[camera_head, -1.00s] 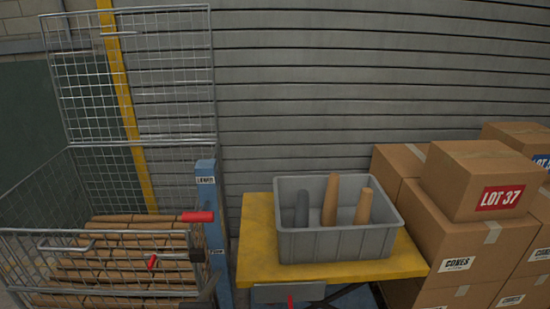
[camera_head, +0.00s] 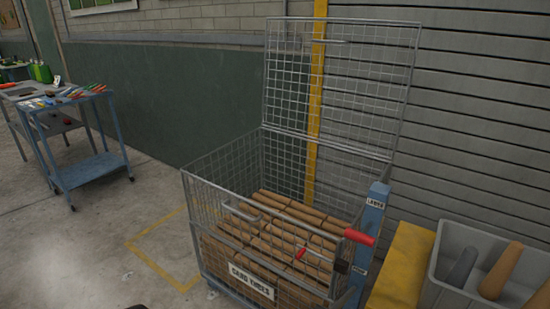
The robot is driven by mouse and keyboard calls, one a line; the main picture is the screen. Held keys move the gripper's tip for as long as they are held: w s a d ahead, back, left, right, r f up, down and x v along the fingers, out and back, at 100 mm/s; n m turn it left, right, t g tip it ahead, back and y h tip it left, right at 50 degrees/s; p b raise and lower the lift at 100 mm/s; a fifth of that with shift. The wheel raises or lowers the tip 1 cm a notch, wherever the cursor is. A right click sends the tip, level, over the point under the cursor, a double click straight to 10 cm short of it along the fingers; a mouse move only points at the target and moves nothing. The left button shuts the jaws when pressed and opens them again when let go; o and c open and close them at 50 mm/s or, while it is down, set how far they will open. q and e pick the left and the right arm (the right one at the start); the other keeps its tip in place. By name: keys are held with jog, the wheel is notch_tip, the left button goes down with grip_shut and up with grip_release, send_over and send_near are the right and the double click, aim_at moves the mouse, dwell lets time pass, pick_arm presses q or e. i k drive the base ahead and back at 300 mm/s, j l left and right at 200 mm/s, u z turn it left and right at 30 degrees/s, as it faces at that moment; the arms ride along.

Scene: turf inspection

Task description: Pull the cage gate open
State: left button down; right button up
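The wire cage (camera_head: 190,205) stands right of centre, filled with rows of brown cardboard tubes (camera_head: 270,235). Its front mesh side carries a "CARD KNOCKS"-like label (camera_head: 251,281), hard to read exactly, and a bent metal handle (camera_head: 240,210). A small red lever (camera_head: 301,254) shows on the front mesh. A larger red grip (camera_head: 359,237) sits at the front right corner, beside a blue post (camera_head: 374,215). A mesh panel (camera_head: 340,85) stands upright at the back. Which panel is the gate I cannot tell for certain. Neither of my grippers is in view.
A blue cart (camera_head: 95,170) with coloured items stands at the far left. Yellow floor lines (camera_head: 150,262) run left of the cage. The floor between is clear.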

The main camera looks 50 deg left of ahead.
aim_at(239, 214)
jog(key=u, duration=1.75)
